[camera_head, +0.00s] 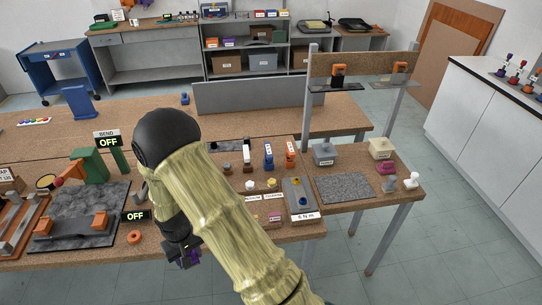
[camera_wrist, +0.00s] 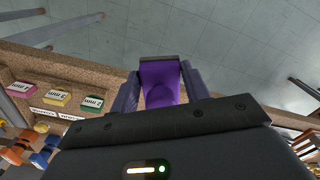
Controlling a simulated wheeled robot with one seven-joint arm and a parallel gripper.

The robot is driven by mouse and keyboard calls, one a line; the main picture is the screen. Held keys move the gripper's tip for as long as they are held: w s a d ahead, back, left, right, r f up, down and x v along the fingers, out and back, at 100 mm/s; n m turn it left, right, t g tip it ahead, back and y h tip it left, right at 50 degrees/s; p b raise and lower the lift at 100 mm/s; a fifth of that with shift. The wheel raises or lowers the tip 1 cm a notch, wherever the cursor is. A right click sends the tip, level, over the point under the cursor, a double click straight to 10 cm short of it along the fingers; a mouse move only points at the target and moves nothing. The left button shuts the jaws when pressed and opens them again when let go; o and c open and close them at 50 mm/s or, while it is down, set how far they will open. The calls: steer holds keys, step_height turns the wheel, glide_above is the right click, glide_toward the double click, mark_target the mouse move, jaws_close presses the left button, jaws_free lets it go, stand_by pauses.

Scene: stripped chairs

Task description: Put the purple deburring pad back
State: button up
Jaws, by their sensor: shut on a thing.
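My gripper (camera_head: 183,254) hangs in front of the workbench's near edge, below my tan-sleeved arm. It is shut on the purple deburring pad (camera_head: 192,256), of which only a small part shows in the head view. In the wrist view the purple pad (camera_wrist: 161,84) sits between the two fingers (camera_wrist: 160,88), with floor beyond it. In the wrist view, pink (camera_wrist: 24,90), yellow (camera_wrist: 57,97) and green (camera_wrist: 92,103) labelled blocks stand on the bench to the left, apart from the gripper. I cannot make out an empty place for the pad; my arm hides part of the bench.
The workbench (camera_head: 312,228) holds a black slab (camera_head: 75,215), an OFF sign (camera_head: 136,216), an orange ring (camera_head: 134,237) and a grey mat (camera_head: 345,187). A shelf frame (camera_head: 308,90) rises at the back right. The floor before the bench is clear.

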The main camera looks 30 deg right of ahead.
steer(key=w+d+f+m+b, duration=0.1)
steer(key=d+f+b, duration=0.1)
steer(key=d+f, duration=0.6)
steer(key=d, duration=0.3)
steer(key=shift+w+d+b, duration=0.2)
steer(key=shift+w+b, duration=0.15)
